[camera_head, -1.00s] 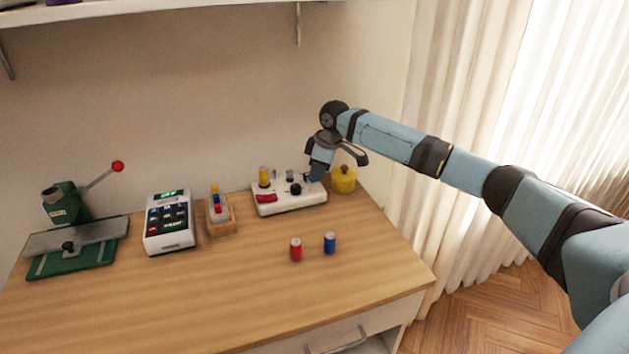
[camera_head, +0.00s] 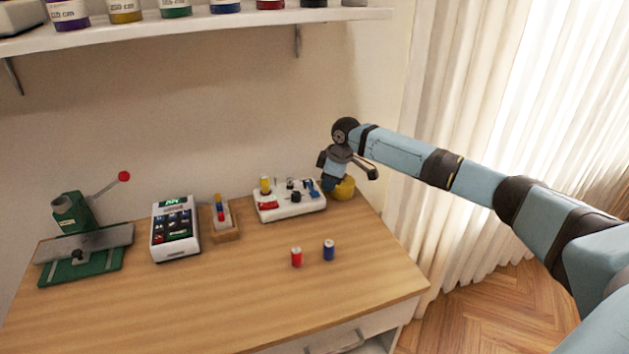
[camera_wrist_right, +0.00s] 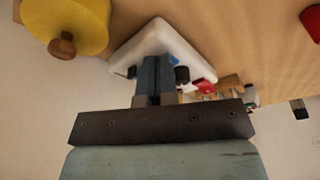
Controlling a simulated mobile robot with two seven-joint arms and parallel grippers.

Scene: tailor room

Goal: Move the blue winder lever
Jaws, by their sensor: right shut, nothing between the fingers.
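My left gripper is not in view.
A yellow round pot (camera_head: 344,190) with a wooden knob stands right behind my gripper. A red spool (camera_head: 296,257) and blue spool (camera_head: 328,250) stand in front. A wooden stand (camera_head: 226,235), keypad device (camera_head: 176,240) and green press (camera_head: 75,265) are left. The front table is clear.

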